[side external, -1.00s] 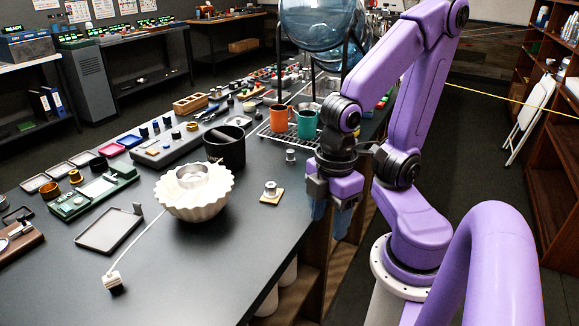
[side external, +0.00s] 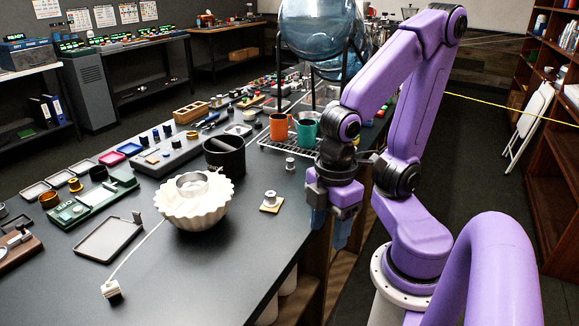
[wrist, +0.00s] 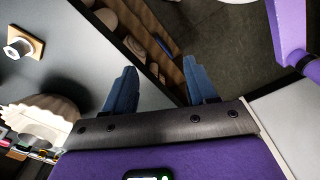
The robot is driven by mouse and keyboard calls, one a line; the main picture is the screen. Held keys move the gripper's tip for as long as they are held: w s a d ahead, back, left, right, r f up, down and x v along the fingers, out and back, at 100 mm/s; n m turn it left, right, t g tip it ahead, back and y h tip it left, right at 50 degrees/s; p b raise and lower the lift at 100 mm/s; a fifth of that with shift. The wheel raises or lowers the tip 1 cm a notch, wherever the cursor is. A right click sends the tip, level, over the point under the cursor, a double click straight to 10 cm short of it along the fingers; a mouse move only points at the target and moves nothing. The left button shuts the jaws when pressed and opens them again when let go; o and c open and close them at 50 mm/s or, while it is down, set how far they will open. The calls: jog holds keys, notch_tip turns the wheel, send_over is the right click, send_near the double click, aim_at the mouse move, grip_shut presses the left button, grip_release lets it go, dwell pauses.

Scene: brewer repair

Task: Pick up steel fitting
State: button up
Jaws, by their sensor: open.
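Another small steel cylinder (side external: 290,164) stands farther back, by the wire rack; I cannot tell which one the task names. In the wrist view the fitting on its pad (wrist: 18,47) lies at the upper left, apart from the fingers. My gripper (side external: 330,232) hangs past the table's right edge, to the right of the fitting. Its blue fingers, also in the wrist view (wrist: 162,88), are apart with nothing between them.
A white fluted bowl (side external: 194,210) with a metal ring stands left of the fitting. Behind it is a black cup (side external: 225,156). Orange (side external: 279,128) and teal (side external: 306,133) mugs stand on a wire rack near my arm.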

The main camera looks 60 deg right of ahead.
aim_at(289, 162)
jog(key=w+d+f+n+h, duration=0.1)
jog(key=w+d+h, duration=0.3)
jog(key=w, duration=0.4)
jog(key=w+d+f+n+h, duration=0.2)
jog(key=w+d+n+h, duration=0.1)
jog(key=w+d+h, duration=0.2)
jog(key=w+d+f+n+t+h, duration=0.1)
jog(key=w+d+f+n+h, duration=0.1)
jog(key=w+d, duration=0.6)
jog(key=shift+w+f+n+h, duration=0.15)
jog(key=shift+w+n+h, duration=0.15)
jog(key=shift+w+h, duration=0.55)
jog(key=shift+w+f+n+h, duration=0.1)
jog(key=shift+w+n+h, duration=0.3)
jog(key=shift+w, duration=0.8)
jog(key=shift+w+d+f+h, duration=0.15)
jog(key=shift+w+d+h, duration=0.15)
jog(key=shift+d, duration=0.1)
jog(key=x, duration=1.2)
jog(key=shift+f, duration=0.1)
jog(key=x, duration=0.4)
jog(key=shift+s+d+r, duration=0.25)
jog(key=shift+d+r, duration=0.05)
jog(key=shift+d, duration=0.05)
jog(key=shift+d+f, duration=0.2)
jog(key=shift+d, duration=0.3)
grip_shut()
